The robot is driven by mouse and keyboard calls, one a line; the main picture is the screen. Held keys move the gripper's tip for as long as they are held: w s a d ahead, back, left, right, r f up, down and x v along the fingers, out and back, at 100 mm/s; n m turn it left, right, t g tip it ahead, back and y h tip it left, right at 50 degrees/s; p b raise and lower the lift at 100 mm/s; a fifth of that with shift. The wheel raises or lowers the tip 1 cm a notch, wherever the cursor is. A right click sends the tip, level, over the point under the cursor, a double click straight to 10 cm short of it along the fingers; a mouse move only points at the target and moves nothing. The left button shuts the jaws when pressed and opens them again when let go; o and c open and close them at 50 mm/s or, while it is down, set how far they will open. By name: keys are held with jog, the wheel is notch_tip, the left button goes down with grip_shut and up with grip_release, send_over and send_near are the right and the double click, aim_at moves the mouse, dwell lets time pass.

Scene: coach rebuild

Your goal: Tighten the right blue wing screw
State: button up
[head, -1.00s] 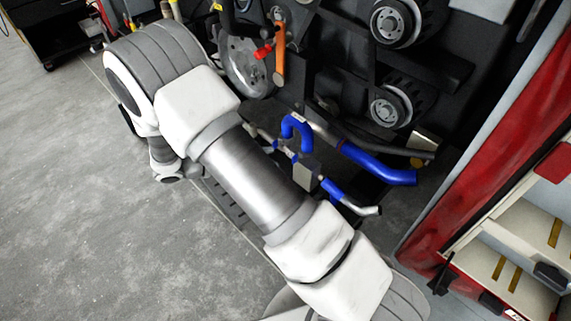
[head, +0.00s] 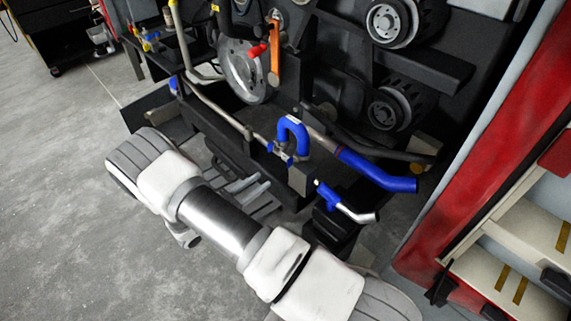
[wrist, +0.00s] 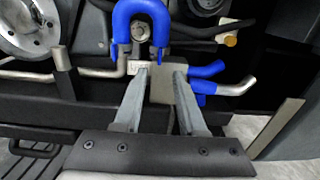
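In the head view, two small blue pieces that look like wing screws sit by the blue U-shaped hose (head: 293,124): a left one (head: 270,147) and a right one (head: 289,160). The hose also shows at the top of the wrist view (wrist: 124,22). My gripper (wrist: 162,72) is open, its two grey fingers apart with nothing held. Its tips point at the pipe area below the hose, near a grey block (wrist: 165,88). In the head view, pale finger-like shapes show left of the block, possibly my fingers.
A blue angled hose (head: 375,170) and a blue branch with a metal pipe end (head: 357,214) lie right of the grey block (head: 301,179). An orange lever (head: 274,55) stands above. A red-edged shelf unit (head: 470,175) bounds the right. Grey floor (head: 70,200) is free at left.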

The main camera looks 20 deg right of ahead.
aim_at(291, 162)
jog(key=x, duration=1.1)
jog(key=shift+b, duration=0.35)
jog(key=shift+r, duration=0.1)
grip_shut()
